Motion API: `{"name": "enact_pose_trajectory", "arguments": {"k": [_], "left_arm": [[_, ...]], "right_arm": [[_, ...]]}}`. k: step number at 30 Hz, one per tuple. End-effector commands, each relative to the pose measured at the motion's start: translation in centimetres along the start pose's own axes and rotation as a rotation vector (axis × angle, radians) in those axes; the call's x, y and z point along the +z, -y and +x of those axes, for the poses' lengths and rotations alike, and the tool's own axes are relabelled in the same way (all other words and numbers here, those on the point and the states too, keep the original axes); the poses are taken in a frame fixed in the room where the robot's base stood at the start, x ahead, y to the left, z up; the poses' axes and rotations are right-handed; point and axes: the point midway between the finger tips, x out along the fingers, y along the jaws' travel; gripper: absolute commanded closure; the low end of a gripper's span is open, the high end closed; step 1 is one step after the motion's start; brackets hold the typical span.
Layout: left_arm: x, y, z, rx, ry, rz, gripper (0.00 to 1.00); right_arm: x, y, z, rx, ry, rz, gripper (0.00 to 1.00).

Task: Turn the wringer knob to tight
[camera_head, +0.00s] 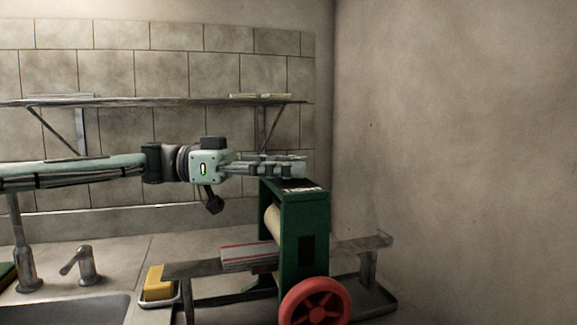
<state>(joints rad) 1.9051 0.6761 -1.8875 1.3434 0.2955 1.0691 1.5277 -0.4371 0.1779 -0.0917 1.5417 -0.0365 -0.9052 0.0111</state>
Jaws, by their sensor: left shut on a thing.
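The green wringer (305,225) stands on the counter at the lower right. It has a pale roller (272,220) and a red wheel (315,305) on its front side. A small white marking (303,189) shows on its top plate. My left gripper (296,166) reaches in from the left, level, just above this top plate. Its fingers are shut on the wringer knob, which they largely hide, so I cannot read its setting. My right gripper is not in view.
A folded grey cloth with red stripes (250,257) lies on the board (200,268) left of the wringer. A yellow sponge (158,284) sits in a dish beside the sink (80,310). A faucet (25,262) stands at the left. A shelf (150,102) runs above my arm.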

Motion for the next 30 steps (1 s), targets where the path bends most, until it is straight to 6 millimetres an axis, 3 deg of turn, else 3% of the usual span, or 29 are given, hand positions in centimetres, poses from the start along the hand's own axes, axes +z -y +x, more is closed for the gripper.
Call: {"name": "enact_pose_trajectory", "arguments": {"k": [12,30], "left_arm": [[0.15,0.12,0.25,0.353,-0.003,-0.003,0.88],[0.09,-0.03,0.21,0.548,0.0,-0.001,0.88]], "right_arm": [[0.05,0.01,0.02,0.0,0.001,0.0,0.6],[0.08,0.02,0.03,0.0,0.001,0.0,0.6]]}}
